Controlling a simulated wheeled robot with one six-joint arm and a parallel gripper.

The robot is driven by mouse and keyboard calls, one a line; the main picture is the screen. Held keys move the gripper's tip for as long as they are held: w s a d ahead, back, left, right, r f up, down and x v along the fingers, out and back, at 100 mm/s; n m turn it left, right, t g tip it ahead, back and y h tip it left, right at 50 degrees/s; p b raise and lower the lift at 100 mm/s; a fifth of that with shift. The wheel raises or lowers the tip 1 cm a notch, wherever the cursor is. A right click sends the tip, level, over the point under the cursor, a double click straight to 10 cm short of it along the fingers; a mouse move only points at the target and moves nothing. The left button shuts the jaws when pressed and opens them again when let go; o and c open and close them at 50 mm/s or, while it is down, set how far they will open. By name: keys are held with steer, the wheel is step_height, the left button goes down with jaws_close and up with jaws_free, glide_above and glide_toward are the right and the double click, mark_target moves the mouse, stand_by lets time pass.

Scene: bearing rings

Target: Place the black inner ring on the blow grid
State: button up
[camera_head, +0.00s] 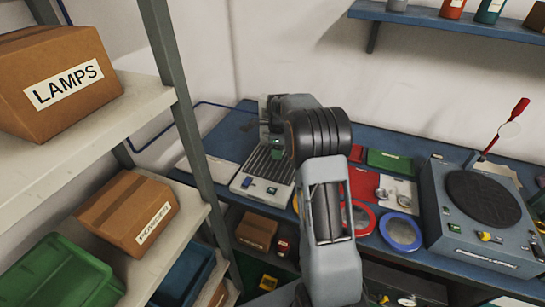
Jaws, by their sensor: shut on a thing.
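The blow grid (264,168) looks to be the grey slatted bed of the machine on the left part of the blue bench. My arm reaches up from the bottom middle and bends away over the bench. My gripper (277,140) is at the far end of the arm, over the back of the slatted bed, small and largely covered by my own arm. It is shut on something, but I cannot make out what. I cannot pick out the black inner ring in this view.
A red-rimmed dish (357,218) and a blue-rimmed dish (400,232) lie right of my arm. Small metal rings (404,200) sit on a pale sheet behind them. A grey machine with a black disc (483,197) stands at the right. A shelf post (180,90) rises at the left.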

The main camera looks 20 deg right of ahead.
glide_above(273, 163)
step_height(273, 163, down, 5)
steer(key=shift+s+f+p, duration=0.1)
steer(key=shift+s+p, duration=0.05)
steer(key=shift+p, duration=0.2)
steer(key=shift+f+p, duration=0.4)
steer(key=shift+f, duration=1.1)
steer(key=shift+f, duration=0.1)
steer(key=shift+f, duration=0.15)
steer(key=o, duration=0.9)
